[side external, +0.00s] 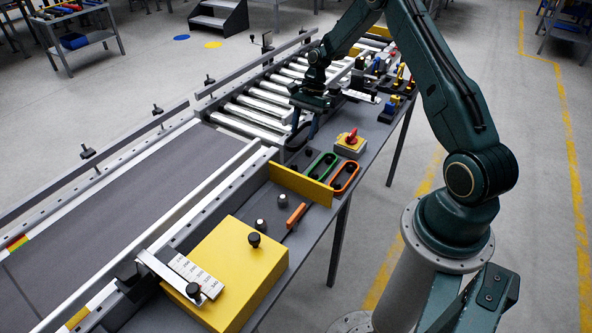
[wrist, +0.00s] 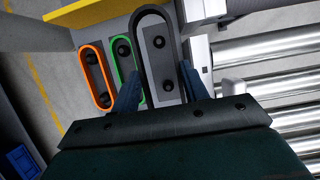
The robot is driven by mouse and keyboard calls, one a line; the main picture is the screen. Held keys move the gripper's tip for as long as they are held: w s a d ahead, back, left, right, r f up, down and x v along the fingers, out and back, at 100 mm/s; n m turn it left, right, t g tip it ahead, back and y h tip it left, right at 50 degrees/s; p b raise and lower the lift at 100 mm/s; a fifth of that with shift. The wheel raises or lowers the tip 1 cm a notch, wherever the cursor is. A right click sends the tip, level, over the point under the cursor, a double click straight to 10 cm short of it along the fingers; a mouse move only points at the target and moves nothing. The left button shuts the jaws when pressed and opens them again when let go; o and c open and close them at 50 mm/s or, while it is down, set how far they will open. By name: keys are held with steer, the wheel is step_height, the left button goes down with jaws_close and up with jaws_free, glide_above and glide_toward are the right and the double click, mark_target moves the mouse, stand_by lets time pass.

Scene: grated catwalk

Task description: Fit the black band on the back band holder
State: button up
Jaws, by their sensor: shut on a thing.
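My gripper (side external: 303,138) points down at the table beside the conveyor. In the wrist view its blue fingers (wrist: 161,88) are shut on the black band (wrist: 138,48), a long rounded loop, one finger on each long side. Inside the loop shows the grey plate of the back band holder (wrist: 160,64) with two dark pegs. I cannot tell whether the band is around these pegs or just above them. Beside it are a green band (wrist: 116,66) and an orange band (wrist: 82,72), each around dark pegs; they also show in the side view, green (side external: 310,170) and orange (side external: 355,178).
A yellow upright plate (side external: 300,184) stands close to the bands. The roller conveyor (side external: 252,116) runs alongside. Small parts stand farther back on the table. A large yellow block (side external: 240,275) is in front.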

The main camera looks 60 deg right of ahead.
steer(key=shift+f, duration=0.1)
glide_above(300, 162)
steer(key=d, duration=0.2)
steer(key=shift+s+a+f, duration=0.1)
steer(key=shift+a+f, duration=0.05)
steer(key=shift+f, duration=1)
steer(key=shift+s+a+f, duration=0.1)
steer(key=shift+f, duration=1)
steer(key=shift+f, duration=0.8)
steer(key=shift+f, duration=0.35)
steer(key=shift+f, duration=0.35)
steer(key=shift+f, duration=0.35)
steer(key=shift+f, duration=0.4)
steer(key=o, duration=1)
steer(key=shift+w, duration=0.1)
